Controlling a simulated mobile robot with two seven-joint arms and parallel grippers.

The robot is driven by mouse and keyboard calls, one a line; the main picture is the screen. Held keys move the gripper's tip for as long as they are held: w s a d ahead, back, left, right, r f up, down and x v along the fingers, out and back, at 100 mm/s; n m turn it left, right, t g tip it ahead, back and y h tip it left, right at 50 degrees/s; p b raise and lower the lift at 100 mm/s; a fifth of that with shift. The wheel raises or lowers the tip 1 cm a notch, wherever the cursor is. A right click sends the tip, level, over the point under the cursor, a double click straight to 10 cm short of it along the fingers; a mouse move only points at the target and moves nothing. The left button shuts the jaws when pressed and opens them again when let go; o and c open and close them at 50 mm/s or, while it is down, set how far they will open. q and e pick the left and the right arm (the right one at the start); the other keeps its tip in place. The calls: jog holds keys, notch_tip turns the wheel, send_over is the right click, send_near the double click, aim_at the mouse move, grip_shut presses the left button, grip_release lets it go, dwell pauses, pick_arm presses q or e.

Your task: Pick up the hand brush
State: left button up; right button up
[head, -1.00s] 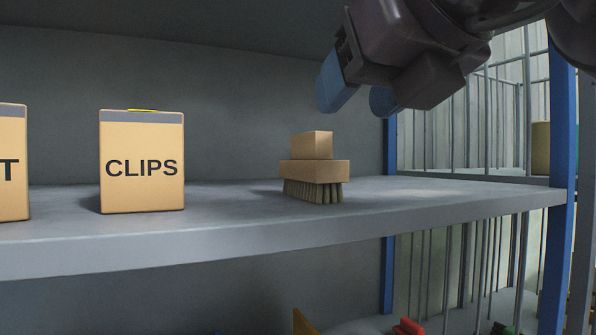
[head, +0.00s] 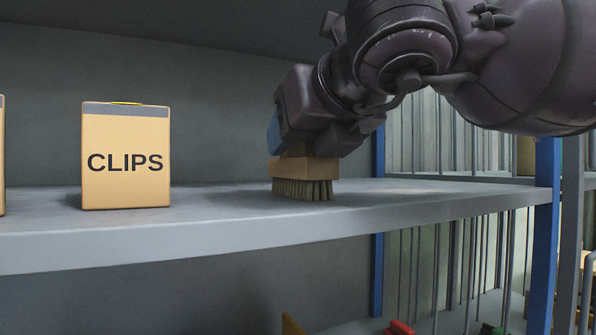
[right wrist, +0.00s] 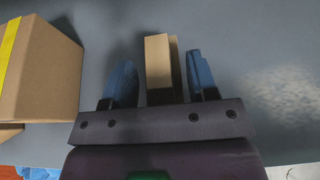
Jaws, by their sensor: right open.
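The hand brush (head: 304,168) stands upright on the grey shelf, a wooden block with bristles down. Its upper handle block is mostly hidden behind my right gripper in the head view. In the right wrist view the brush's wooden top (right wrist: 158,62) lies between the two blue fingers. My right gripper (head: 274,140) is open and points down over the brush. Its fingers (right wrist: 160,80) stand on both sides of the handle block with a gap visible on each side. My left gripper is not in view.
The grey shelf (head: 225,225) carries a tan box marked CLIPS (head: 125,158) to the left of the brush, with clear shelf between. A blue post (head: 543,235) stands at the right. A red item (head: 398,328) shows below the shelf.

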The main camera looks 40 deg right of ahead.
jog(key=shift+c, duration=0.4)
jog(key=c, duration=0.6)
jog(key=shift+r, duration=0.1)
jog(key=shift+r, duration=0.6)
jog(key=shift+s+a+r, duration=0.1)
jog(key=shift+s+r, duration=0.1)
jog(key=shift+r, duration=0.4)
jog(key=shift+s+a+r, duration=0.1)
jog(key=shift+s+r, duration=0.1)
jog(key=shift+r, duration=0.4)
jog(key=s+a, duration=0.1)
jog(key=s, duration=0.4)
jog(key=s+a+p, duration=0.1)
jog(key=s, duration=0.5)
jog(key=s+a, duration=0.1)
jog(key=s, duration=0.4)
jog(key=shift+s+a+f+p, duration=0.15)
jog(key=shift+s+a+p, duration=0.15)
jog(key=shift+s+a, duration=0.1)
